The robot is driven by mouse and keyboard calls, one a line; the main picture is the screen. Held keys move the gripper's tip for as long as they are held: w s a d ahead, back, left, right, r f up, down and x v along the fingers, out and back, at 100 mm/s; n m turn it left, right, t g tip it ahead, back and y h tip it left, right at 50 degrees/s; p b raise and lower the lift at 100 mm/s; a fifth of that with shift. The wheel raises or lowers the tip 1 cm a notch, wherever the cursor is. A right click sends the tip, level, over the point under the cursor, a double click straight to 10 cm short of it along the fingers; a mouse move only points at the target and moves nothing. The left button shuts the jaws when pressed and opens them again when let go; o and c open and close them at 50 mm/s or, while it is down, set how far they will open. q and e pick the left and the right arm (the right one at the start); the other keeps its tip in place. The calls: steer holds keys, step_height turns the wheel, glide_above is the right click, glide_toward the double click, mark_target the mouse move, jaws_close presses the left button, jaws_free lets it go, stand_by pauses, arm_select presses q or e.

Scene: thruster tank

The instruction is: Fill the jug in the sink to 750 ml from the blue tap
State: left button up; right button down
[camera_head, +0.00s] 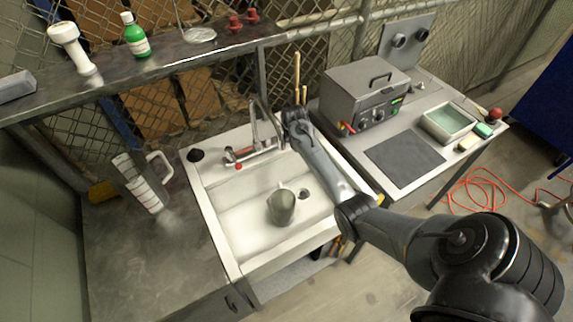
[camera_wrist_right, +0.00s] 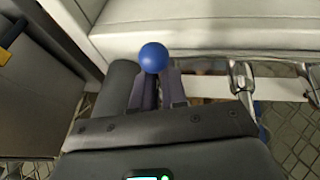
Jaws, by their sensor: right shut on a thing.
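The sink (camera_head: 224,240) is a white basin in the middle of the head view. A grey-green jug (camera_head: 282,208) stands in it near the drain hole; its fill level cannot be made out. The tap (camera_head: 254,135) is at the sink's back edge, with a red knob (camera_head: 238,167) on its left side. My right gripper (camera_head: 292,118) is at the tap's right side. In the right wrist view a round blue tap knob (camera_wrist_right: 153,56) sits at the fingertips, and the gripper (camera_wrist_right: 155,80) is shut on it. My left gripper is out of view.
A white measuring jug with red marks (camera_head: 147,194) stands on the left counter. A shelf (camera_head: 150,72) with a green bottle (camera_head: 136,40) is behind. A grey box (camera_head: 352,90) and a tray (camera_head: 447,120) stand on the right bench. My right arm crosses over the sink's right edge.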

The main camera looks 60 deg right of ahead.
steer(key=shift+s+f, duration=0.15)
steer(key=shift+f, duration=0.1)
stand_by(0.3)
